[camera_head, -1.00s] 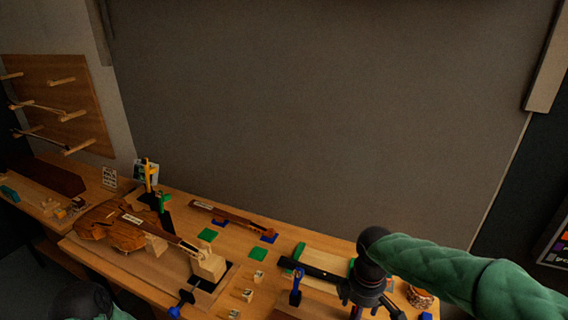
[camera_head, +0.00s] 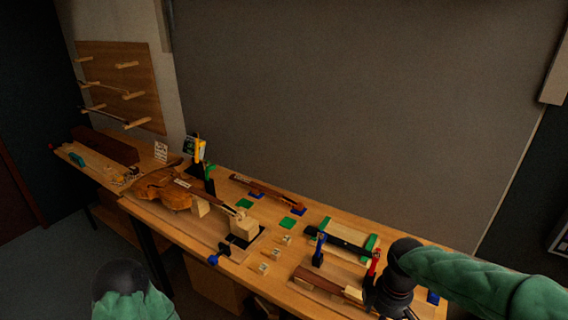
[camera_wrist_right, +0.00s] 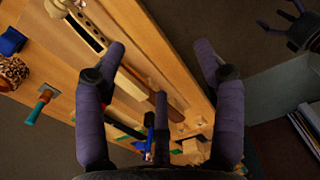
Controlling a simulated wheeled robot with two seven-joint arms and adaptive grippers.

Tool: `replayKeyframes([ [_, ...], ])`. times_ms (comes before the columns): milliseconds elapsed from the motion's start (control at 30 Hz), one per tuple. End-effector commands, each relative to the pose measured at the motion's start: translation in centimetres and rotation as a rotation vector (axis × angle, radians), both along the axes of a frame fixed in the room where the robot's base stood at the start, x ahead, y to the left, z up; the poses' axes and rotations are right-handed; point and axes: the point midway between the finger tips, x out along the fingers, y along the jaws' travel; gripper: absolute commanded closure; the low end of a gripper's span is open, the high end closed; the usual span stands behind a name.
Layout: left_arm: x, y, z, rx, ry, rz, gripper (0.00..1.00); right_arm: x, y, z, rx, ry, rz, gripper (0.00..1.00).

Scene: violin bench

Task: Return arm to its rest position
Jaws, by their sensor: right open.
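My left arm (camera_head: 125,290) shows at the bottom left, in front of the bench. A dark gripper (camera_wrist_right: 298,25), seemingly my left one, is partly in the right wrist view's top right corner; its jaw state is unclear.
The wooden bench (camera_head: 190,240) holds a violin (camera_head: 165,188), a neck piece (camera_head: 268,193), and a black bar (camera_head: 340,243) among green blocks. A brown piece (camera_head: 318,280) lies close to my right gripper. A pegged board (camera_head: 122,85) hangs at the left.

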Motion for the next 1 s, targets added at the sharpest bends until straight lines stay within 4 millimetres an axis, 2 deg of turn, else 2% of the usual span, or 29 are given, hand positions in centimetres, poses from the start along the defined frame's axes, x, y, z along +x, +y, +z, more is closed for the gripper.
replayKeyframes([
  [267, 0.0, 0.0, -0.1, 0.000, 0.000, 0.000, 0.20, 0.5, 1.9, -4.0, 0.055, 0.013, -0.073, 0.31],
  [467, 0.0, 0.0, -0.2, 0.000, 0.000, 0.000, 0.20, 0.5, 4.0, -8.3, 0.113, 0.030, -0.168, 0.31],
  [767, 0.0, 0.0, -0.3, 0.000, 0.000, 0.000, 0.20, -1.4, 8.7, -18.3, 0.236, 0.086, -0.459, 0.31],
  [1000, 0.0, 0.0, -0.5, 0.000, 0.000, 0.000, 0.20, -5.0, 11.6, -25.4, 0.294, 0.141, -0.749, 0.31],
])
